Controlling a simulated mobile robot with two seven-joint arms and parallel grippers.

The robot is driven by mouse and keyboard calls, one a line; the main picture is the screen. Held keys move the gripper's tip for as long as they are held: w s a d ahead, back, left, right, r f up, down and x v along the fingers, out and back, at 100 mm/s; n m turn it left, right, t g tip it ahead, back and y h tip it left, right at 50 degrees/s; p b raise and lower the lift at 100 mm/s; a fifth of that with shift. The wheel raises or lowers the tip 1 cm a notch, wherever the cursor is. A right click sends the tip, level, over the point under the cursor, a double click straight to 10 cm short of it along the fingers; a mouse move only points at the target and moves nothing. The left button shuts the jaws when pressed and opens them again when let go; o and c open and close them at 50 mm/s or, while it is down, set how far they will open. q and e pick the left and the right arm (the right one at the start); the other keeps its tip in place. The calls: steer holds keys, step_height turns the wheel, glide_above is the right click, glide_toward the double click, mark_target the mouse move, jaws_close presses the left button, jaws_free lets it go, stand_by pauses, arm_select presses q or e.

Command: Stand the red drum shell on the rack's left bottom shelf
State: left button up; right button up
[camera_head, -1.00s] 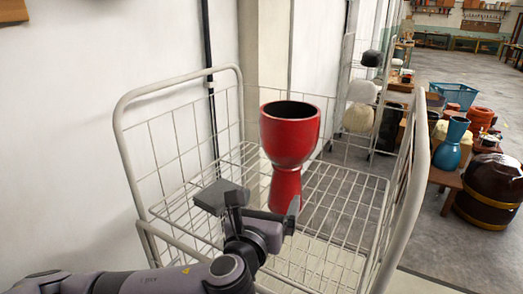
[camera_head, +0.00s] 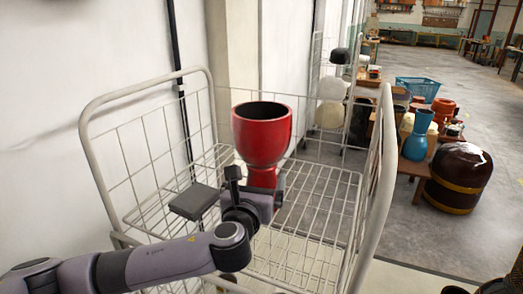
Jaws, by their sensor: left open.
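The red drum shell (camera_head: 262,137) stands upright inside the white wire rack (camera_head: 388,165), dark open mouth up. Its narrow lower part shows just above my left gripper; its foot is hidden behind the gripper. My left gripper (camera_head: 233,192) is open in front of the drum's lower part, one dark finger pad to the left of the drum and the other at its right side. I cannot tell whether it touches the drum. My right gripper cannot be made out.
The rack's tubular side frames rise left and right of the drum. A white wall (camera_head: 110,45) runs close on the left. Beyond the rack at right are a blue drum (camera_head: 417,137), a large dark barrel drum (camera_head: 459,178) and a blue basket (camera_head: 418,86). Dark shapes are cut off at bottom right.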

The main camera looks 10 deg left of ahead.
arm_select(q)
steer(key=shift+w+f, duration=0.15)
steer(key=shift+w, duration=2.25)
steer(key=c, duration=1.5)
steer(key=shift+c, duration=1)
steer(key=shift+r, duration=0.25)
